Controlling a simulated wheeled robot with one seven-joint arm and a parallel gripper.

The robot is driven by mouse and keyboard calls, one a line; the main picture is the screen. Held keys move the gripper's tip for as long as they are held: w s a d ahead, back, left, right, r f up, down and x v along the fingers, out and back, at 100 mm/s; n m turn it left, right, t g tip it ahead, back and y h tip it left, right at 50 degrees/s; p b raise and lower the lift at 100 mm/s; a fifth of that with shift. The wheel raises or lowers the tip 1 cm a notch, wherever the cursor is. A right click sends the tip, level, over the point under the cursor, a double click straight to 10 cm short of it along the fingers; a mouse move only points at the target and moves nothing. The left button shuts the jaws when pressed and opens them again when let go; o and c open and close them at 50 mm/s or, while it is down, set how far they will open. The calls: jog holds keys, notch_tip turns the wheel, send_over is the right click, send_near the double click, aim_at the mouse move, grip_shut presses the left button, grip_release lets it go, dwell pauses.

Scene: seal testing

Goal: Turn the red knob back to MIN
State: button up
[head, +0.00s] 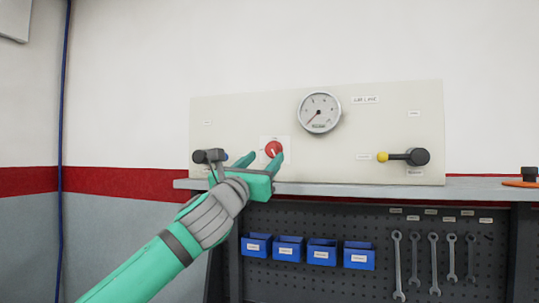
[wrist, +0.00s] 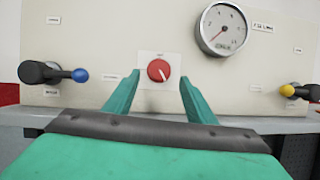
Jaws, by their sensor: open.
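The red knob (head: 273,149) sits on a light square plate on the cream panel (head: 225,115). My gripper (wrist: 160,84) is open and empty, with one green finger on each side of the knob in the picture. In the head view my gripper (head: 266,157) is just in front of the panel, its fingertips near the knob. I cannot tell whether they touch it.
A round gauge (head: 319,112) is above right of the knob. A blue-tipped lever (wrist: 55,74) is to the left, a yellow-tipped lever (head: 404,157) to the right. The shelf (head: 470,189) runs below; under it are blue bins (head: 289,248) and several wrenches (head: 416,262).

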aim_at(271, 151)
jog(key=shift+x, duration=2.2)
jog(key=c, duration=1.1)
